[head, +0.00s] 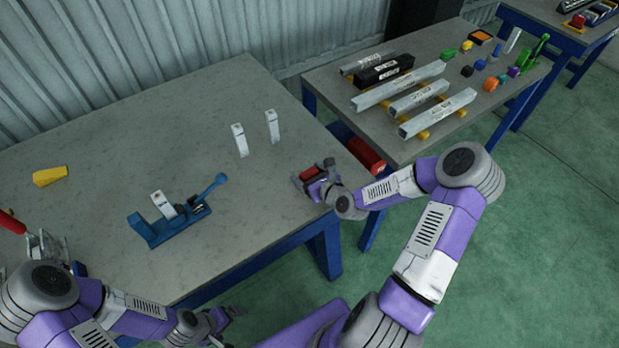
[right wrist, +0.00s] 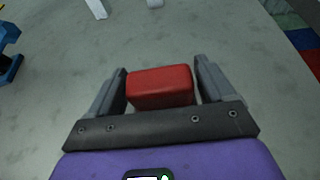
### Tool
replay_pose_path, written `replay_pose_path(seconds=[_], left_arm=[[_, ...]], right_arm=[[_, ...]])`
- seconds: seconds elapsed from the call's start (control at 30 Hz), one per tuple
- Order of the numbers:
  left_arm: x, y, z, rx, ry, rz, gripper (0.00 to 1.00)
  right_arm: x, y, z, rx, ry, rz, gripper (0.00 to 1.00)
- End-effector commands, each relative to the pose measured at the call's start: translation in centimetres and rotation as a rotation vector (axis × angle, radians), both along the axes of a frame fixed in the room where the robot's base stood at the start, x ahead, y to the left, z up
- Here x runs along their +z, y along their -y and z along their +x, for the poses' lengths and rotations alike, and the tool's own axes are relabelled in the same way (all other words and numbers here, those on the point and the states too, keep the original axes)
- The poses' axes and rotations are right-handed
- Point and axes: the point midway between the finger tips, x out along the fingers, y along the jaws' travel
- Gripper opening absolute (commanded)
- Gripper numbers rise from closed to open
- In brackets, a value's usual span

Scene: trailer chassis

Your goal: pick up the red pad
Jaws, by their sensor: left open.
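The red pad (head: 310,172) is a small red block at the right edge of the near grey table. In the right wrist view the red pad (right wrist: 160,87) lies between the two fingers of my right gripper (right wrist: 161,85). The left finger seems to touch it; a narrow gap may show at the right finger, so I cannot tell if it is gripped. In the head view my right gripper (head: 314,174) is low around the pad at the tabletop. My left gripper (head: 232,318) is open and empty, off the table's front edge.
On the near table (head: 100,140) stand two white upright pieces (head: 240,140), a blue fixture (head: 170,222) and a yellow wedge (head: 49,176). A red cylinder (head: 364,155) shows beside the second table (head: 440,60), which holds metal bars (head: 398,85) and small coloured parts.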

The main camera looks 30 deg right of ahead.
Motion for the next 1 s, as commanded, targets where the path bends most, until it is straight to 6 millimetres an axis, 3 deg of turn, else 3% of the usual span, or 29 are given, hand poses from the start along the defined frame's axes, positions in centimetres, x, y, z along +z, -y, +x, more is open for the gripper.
replay_pose_path(seconds=[0.03, 0.27, 0.57, 1.0], left_arm=[[0.0, 0.0, 0.0, 0.0, 0.0, 0.0, 1.0], [0.0, 0.0, 0.0, 0.0, 0.0, 0.0, 1.0], [0.3, 0.0, 0.0, 0.0, 0.0, 0.0, 1.0], [3.5, 0.0, 0.0, 0.0, 0.0, 0.0, 1.0]], right_arm=[[0.0, 0.0, 0.0, 0.0, 0.0, 0.0, 0.74], [0.0, 0.0, 0.0, 0.0, 0.0, 0.0, 0.39], [0.7, 0.0, 0.0, 0.0, 0.003, -0.002, 0.38], [8.8, 0.0, 0.0, 0.0, 0.002, -0.003, 0.38]])
